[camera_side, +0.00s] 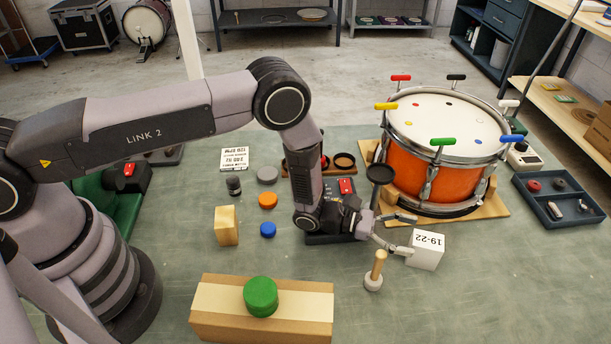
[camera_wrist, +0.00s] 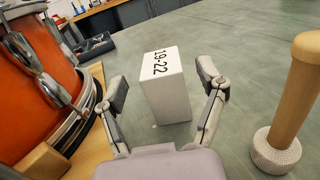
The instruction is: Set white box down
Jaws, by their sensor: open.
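In the wrist view my gripper (camera_wrist: 166,92) shows a gap between each finger and the box. The box's far side is hidden.
A wooden-handled peg with a knurled base (camera_side: 374,272) stands close by my gripper. The orange drum (camera_side: 440,150) rests on a wooden cradle behind. A dark tray (camera_side: 556,200) lies to the right. A cardboard box (camera_side: 215,309) with a green disc (camera_side: 261,296) is at the front.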

